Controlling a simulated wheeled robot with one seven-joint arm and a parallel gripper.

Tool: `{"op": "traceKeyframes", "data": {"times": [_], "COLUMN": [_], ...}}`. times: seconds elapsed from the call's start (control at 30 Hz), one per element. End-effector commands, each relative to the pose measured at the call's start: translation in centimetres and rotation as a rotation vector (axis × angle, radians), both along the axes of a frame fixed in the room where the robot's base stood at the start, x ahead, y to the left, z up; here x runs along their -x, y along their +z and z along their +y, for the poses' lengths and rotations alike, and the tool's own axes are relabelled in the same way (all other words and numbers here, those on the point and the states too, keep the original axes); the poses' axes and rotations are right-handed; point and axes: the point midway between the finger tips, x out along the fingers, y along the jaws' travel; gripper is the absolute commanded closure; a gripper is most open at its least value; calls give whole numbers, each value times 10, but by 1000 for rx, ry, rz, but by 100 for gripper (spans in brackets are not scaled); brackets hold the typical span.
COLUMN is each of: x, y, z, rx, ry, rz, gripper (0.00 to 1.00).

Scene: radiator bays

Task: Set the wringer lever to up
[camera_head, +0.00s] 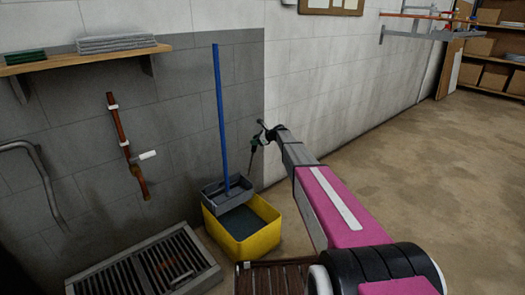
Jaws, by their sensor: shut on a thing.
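A yellow mop bucket (266,243) stands on the floor by the wall, with dark water in it. A grey wringer (226,192) sits on its back left rim. The wringer lever (252,158) is a thin dark rod at the bucket's back right, standing close to upright with a greenish upper part. My gripper (260,136) is at the lever's top end and shut on it. The fingers are small and dark here, so the exact grip is hard to see. The lever's lower end is partly hidden near the bucket rim.
A blue mop handle (220,115) rises from the wringer, left of my gripper. A floor grate (150,268) lies at the lower left. A brown slatted thing (272,279) is in front of the bucket. A red pipe (126,145) runs on the wall. Open floor (420,170) lies right.

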Motion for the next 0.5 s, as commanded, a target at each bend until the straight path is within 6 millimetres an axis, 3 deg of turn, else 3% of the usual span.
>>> {"op": "traceKeyframes", "data": {"times": [0.03,0.13,0.5], "x": [-18,-31,-54], "y": [4,7,10], "z": [1,11,28], "rx": [19,51,112], "ry": [-14,-14,-17], "rz": [18,64,148], "gripper": [100,100,100]}}
